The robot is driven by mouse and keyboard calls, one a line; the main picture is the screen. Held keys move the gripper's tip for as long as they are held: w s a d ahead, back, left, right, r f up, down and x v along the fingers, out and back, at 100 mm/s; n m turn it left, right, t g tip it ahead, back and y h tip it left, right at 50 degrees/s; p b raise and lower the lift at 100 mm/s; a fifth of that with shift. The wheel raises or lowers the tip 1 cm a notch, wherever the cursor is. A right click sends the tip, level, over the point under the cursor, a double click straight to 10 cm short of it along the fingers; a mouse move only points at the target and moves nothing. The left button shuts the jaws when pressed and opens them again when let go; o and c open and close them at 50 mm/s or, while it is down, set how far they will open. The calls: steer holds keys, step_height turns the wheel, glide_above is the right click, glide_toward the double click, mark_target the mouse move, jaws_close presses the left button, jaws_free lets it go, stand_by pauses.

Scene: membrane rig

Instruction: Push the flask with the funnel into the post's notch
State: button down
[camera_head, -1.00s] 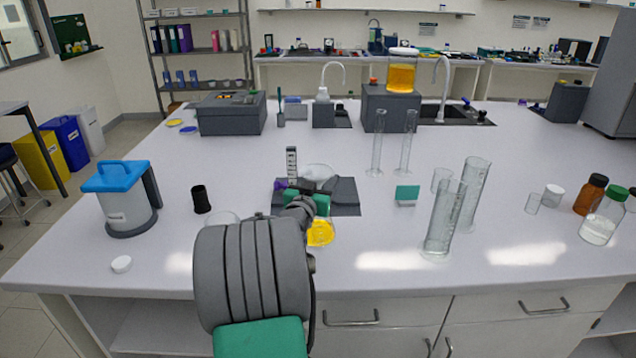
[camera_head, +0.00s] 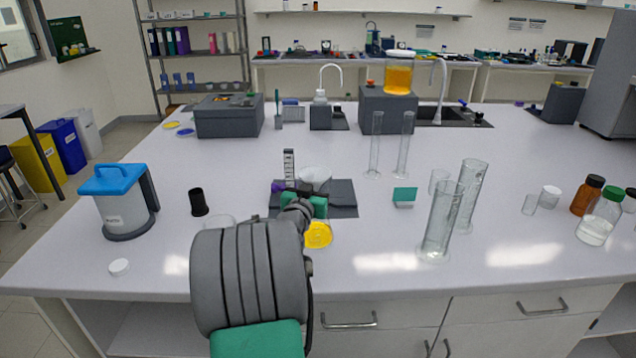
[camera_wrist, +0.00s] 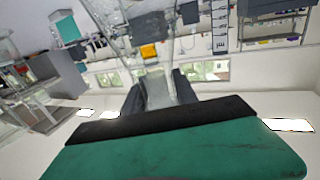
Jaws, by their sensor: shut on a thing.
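My gripper (camera_wrist: 160,84) is shut on a clear glass piece, which looks like the neck of the flask (camera_wrist: 157,93). The wrist picture appears upside down, and the glass widens away from the fingers. In the head view my gripper (camera_head: 312,200) is at the rig, largely hidden by my arm. A pale funnel (camera_head: 314,174) shows just beyond it. The post (camera_head: 289,165), with a marked scale, stands upright just left of the funnel and also shows in the wrist view (camera_wrist: 219,28). The notch and the flask's contact with the post cannot be made out.
A dark base plate (camera_head: 345,197) lies under the rig. A purple part (camera_head: 277,187) is by the post. Tall cylinders (camera_head: 437,225) stand right; a blue-lidded container (camera_head: 122,200) stands left.

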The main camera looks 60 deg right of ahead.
steer(key=shift+w+d+b, duration=0.35)
steer(key=shift+w+d, duration=0.1)
steer(key=shift+d, duration=0.45)
steer(key=shift+w+d+b, duration=0.35)
steer(key=shift+w+d, duration=0.15)
steer(key=shift+d, duration=0.35)
steer(key=shift+w+d+b, duration=0.35)
steer(key=shift+w+d, duration=0.1)
steer(key=shift+d, duration=0.45)
steer(key=w+d+b, duration=0.2)
steer(key=w+d, duration=0.1)
steer(key=d, duration=0.2)
steer(key=shift+d+b, duration=0.15)
steer(key=shift+b, duration=0.15)
steer(key=shift+d+f+b, duration=0.1)
steer(key=shift+d+b, duration=0.05)
steer(key=shift+b, duration=0.35)
steer(key=c, duration=0.9)
jaws_free()
